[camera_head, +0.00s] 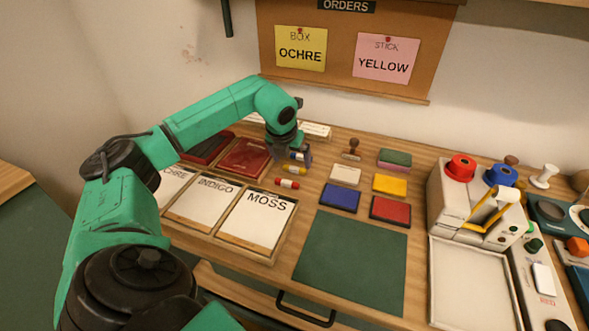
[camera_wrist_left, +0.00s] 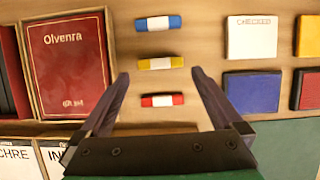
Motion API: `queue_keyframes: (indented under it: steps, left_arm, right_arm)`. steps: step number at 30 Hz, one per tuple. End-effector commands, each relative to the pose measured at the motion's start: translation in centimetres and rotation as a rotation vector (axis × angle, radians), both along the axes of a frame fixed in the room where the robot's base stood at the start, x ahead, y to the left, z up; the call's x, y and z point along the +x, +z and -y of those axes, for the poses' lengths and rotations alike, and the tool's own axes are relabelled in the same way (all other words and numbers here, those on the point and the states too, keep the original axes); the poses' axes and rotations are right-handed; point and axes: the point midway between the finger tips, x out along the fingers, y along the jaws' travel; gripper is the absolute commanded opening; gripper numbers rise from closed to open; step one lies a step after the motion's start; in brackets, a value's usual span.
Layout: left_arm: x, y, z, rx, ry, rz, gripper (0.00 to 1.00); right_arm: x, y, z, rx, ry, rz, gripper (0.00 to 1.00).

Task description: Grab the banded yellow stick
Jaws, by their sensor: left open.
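The yellow stick (camera_wrist_left: 160,63) with a white band lies on the wooden table, between a blue banded stick (camera_wrist_left: 158,23) and a red banded stick (camera_wrist_left: 162,100). In the head view the yellow stick (camera_head: 294,169) lies just below my left gripper (camera_head: 300,157). In the left wrist view my left gripper (camera_wrist_left: 160,80) is open, its fingers on either side of the row and nothing held. The yellow stick shows near the level of the fingertips, with gaps at both ends. Height above the table is hard to tell. My right gripper is not in view.
A red book (camera_wrist_left: 70,65) lies left of the sticks. A blue pad (camera_head: 340,197), a red pad (camera_head: 390,211) and a white block (camera_head: 345,174) lie to the right. The green mat (camera_head: 350,258) is bare. Label trays, including MOSS (camera_head: 257,220), stand at front left.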

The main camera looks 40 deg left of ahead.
Motion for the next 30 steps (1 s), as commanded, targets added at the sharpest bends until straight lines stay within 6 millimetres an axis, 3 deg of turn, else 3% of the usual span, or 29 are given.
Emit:
queue_keyframes:
  steps: [6,13,18,30]
  left_arm:
    - [1.3,-3.5,-0.4,-0.002,0.001,-0.004,1.0]
    - [1.5,-3.9,-0.5,0.0,0.0,-0.001,1.0]
    - [1.5,-3.9,-0.5,0.0,0.0,-0.001,0.35]
    - [1.5,-2.8,-0.5,-0.001,0.001,0.001,0.34]
  right_arm:
    - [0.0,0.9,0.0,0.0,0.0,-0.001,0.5]
    - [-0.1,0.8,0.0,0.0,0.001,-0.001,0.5]
    - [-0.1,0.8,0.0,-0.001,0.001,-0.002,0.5]
    - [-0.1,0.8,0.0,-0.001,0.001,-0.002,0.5]
